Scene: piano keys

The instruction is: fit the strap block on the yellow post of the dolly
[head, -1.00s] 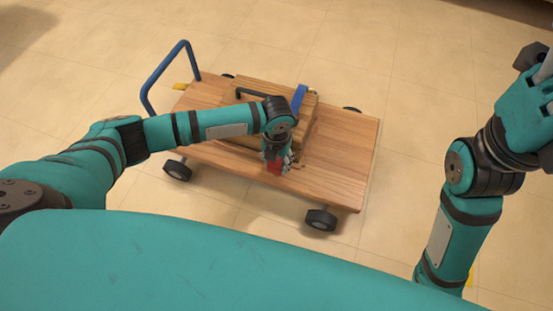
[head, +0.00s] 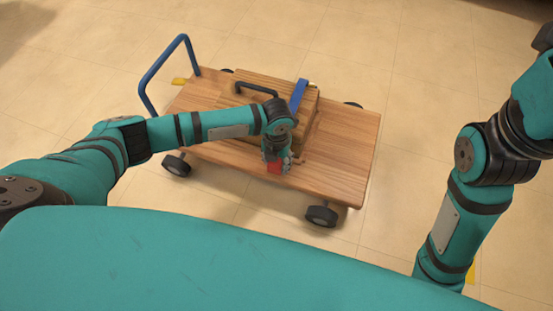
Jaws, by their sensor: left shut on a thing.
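The dolly (head: 345,150) is a flat wooden platform on black wheels with a blue push handle (head: 160,72) at its left end. My left gripper (head: 276,164) is low over the dolly's near edge, shut on a small red block (head: 274,168), which I take to be the strap block. The fingers cover much of it, and I cannot tell whether it touches the dolly. A yellow post under or beside the block cannot be made out. My right arm is at the right edge; only a dark part near its gripper end shows, and its fingers cannot be made out.
A wooden box (head: 262,80) with a dark handle and a blue strap (head: 299,95) rests on the dolly, partly behind my left arm. Yellow bits show by the blue handle (head: 179,81) and behind the strap. The dolly's right part and the tiled floor around it are clear.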

